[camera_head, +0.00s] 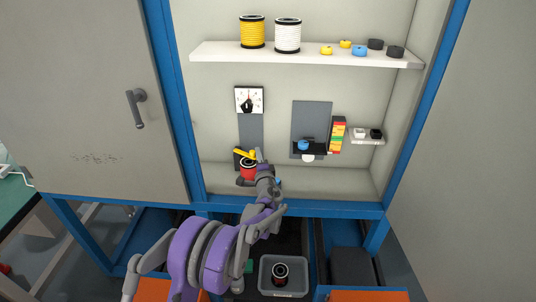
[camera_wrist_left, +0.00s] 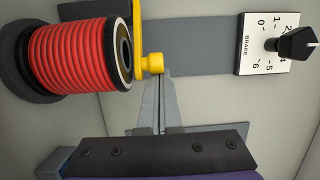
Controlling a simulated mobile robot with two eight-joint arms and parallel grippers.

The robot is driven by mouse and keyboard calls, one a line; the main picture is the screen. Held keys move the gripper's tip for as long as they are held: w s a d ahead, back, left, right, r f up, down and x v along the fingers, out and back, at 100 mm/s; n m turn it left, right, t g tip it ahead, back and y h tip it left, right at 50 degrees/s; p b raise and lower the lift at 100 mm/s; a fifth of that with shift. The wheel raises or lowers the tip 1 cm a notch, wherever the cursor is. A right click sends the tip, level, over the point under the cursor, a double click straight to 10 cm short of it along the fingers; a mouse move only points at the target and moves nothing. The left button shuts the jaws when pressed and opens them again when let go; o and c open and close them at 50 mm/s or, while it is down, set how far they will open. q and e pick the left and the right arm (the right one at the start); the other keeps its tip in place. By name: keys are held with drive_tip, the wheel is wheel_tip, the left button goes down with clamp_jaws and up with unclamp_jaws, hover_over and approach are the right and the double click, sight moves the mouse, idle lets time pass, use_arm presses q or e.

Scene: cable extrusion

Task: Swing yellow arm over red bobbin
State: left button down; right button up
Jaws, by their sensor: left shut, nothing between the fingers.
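The red bobbin (camera_head: 248,173) is mounted at the lower left inside the cabinet. In the left wrist view the red bobbin (camera_wrist_left: 70,55) fills the upper left, its black end flange facing right. The yellow arm (camera_head: 242,153) lies across the top of the bobbin in the head view. In the left wrist view the yellow arm (camera_wrist_left: 137,35) runs beside the bobbin's flange and ends in a round knob (camera_wrist_left: 153,63). My left gripper (camera_head: 259,156) is shut and empty; its fingertips (camera_wrist_left: 158,77) are right at the knob. I cannot tell whether they touch it.
A brake dial (camera_head: 248,100) is above the bobbin, and also in the left wrist view (camera_wrist_left: 278,42). Yellow (camera_head: 252,32) and white (camera_head: 288,35) spools stand on the upper shelf (camera_head: 300,56). A grey bin (camera_head: 284,290) holding a black spool is below. The cabinet door (camera_head: 95,100) is at left.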

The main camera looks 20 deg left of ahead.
sight(250, 154)
use_arm(q)
drive_tip(key=shift+s+a, duration=0.1)
drive_tip(key=shift+s, duration=0.55)
drive_tip(key=shift+s+a, duration=0.3)
drive_tip(key=shift+s, duration=0.6)
use_arm(e)
drive_tip(key=shift+s+d+f, duration=0.1)
drive_tip(key=shift+d+f, duration=0.05)
use_arm(q)
drive_tip(key=shift+s+a, duration=0.15)
